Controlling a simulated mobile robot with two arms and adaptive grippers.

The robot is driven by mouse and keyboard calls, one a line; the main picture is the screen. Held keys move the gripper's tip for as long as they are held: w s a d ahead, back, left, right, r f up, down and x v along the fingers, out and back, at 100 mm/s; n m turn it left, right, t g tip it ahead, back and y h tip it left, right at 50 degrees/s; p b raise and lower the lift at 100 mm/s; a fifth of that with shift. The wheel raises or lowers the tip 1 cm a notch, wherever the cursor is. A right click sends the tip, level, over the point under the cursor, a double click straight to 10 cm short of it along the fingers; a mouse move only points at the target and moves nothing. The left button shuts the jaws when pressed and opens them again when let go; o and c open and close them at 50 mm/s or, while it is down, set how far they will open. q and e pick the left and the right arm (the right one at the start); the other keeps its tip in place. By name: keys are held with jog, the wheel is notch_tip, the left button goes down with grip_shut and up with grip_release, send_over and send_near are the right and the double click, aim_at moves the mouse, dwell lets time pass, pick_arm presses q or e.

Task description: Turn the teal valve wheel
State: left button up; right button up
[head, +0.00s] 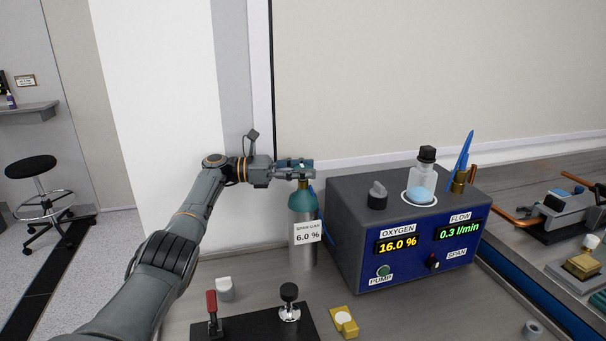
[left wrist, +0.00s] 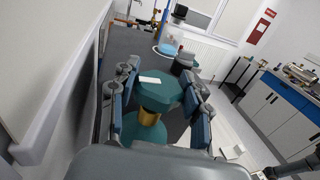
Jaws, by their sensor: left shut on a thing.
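The teal valve wheel (left wrist: 158,92) with a white mark on top sits on a brass stem (left wrist: 149,117) above the gas cylinder (head: 303,225). The cylinder stands upright, grey with a teal shoulder, and bears a tag reading 6.0 %. My left gripper (head: 300,168) is at the top of the cylinder, shut on the valve wheel. In the left wrist view its fingers (left wrist: 157,98) lie on both sides of the wheel. In the head view the fingers mostly hide the wheel. My right gripper is not in view.
A blue analyzer box (head: 405,230) stands close right of the cylinder, showing OXYGEN 16.0 % and FLOW 0.3 l/min. A glass bottle (head: 422,182) sits on it. A black plate with clamps (head: 256,327) lies in front. The wall is close behind.

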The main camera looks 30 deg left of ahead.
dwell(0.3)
pick_arm(q)
jog(key=o, duration=1.2)
jog(key=shift+d, duration=0.1)
jog(key=shift+s+a, duration=0.1)
jog(key=shift+a, duration=0.15)
jog(key=v, duration=0.7)
